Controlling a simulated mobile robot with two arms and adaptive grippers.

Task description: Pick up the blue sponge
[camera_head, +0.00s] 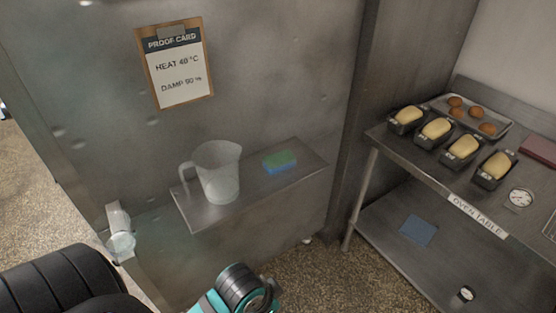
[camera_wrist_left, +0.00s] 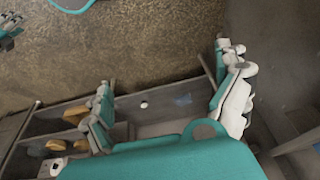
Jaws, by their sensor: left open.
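The blue sponge (camera_head: 280,165) has a green top face. It lies flat on a small metal shelf (camera_head: 250,193) against the steel cabinet, right of a translucent measuring jug (camera_head: 218,172), with a gap between them. My left gripper (camera_wrist_left: 168,105) shows in the left wrist view with its two fingers wide apart and nothing between them. The sponge does not show in that view. In the head view only black and teal arm parts show at the bottom, below the shelf, and no fingers can be made out.
The oven table (camera_head: 478,216) stands at the right with several loaf tins, a tray of rolls (camera_head: 487,128) and a dial (camera_head: 520,198). A blue cloth (camera_head: 418,230) lies on its lower shelf. A proof card (camera_head: 174,65) hangs above the jug. The sponge's right side is clear.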

